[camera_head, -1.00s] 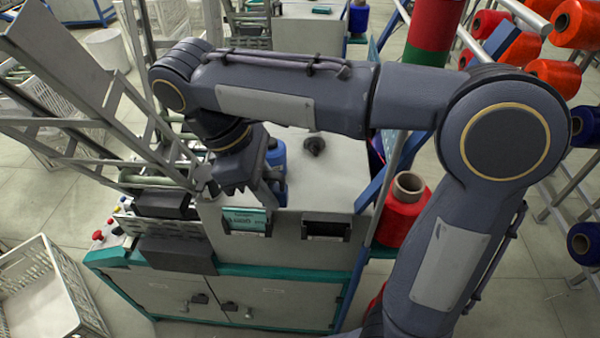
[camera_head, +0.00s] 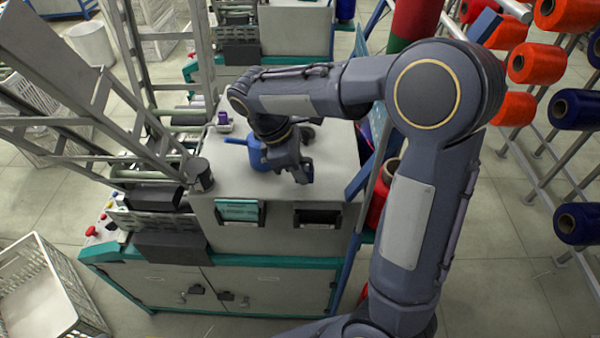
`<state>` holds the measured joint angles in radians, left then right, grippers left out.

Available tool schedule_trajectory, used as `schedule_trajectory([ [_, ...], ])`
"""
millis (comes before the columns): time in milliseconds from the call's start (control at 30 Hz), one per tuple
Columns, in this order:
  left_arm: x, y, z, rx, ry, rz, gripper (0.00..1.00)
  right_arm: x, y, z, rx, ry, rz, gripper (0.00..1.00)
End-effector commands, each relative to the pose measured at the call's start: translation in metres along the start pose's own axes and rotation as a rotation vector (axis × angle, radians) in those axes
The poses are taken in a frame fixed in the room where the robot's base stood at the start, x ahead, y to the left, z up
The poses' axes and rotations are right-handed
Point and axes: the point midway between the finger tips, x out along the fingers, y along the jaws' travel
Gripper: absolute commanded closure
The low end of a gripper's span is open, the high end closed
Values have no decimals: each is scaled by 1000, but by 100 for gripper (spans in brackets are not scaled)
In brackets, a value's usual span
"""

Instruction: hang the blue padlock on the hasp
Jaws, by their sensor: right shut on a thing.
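My right gripper (camera_head: 301,173) points down at the front part of the machine's pale top, just right of a blue container with a spout (camera_head: 257,152). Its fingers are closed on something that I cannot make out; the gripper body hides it. I cannot make out a blue padlock anywhere in the view. Dark fittings (camera_head: 228,296) sit on the grey cabinet doors below; I cannot tell whether one is the hasp. My left gripper is not in view.
A dark knob (camera_head: 308,133) and a small purple item (camera_head: 223,119) are on the machine top. Slanted metal frames (camera_head: 135,75) rise at left. A white crate (camera_head: 45,290) stands on the floor at lower left. Red and blue spools (camera_head: 578,223) line the right.

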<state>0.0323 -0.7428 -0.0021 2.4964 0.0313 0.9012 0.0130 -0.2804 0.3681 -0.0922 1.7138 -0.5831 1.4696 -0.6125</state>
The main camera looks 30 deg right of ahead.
Motion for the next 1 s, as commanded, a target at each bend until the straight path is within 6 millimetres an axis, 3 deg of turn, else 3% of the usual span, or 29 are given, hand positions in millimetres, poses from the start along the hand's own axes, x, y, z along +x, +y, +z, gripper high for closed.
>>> schedule_trajectory([
  [133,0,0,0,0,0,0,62,15,-1,-6,-1,-2,-1,100],
  [533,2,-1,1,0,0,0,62,20,-1,-8,0,0,0,100],
  [567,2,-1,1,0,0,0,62,19,-1,-8,0,0,0,76],
  [700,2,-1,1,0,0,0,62,19,-1,-8,0,0,0,59],
  [1000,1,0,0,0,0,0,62,17,-1,-7,0,0,1,59],
])
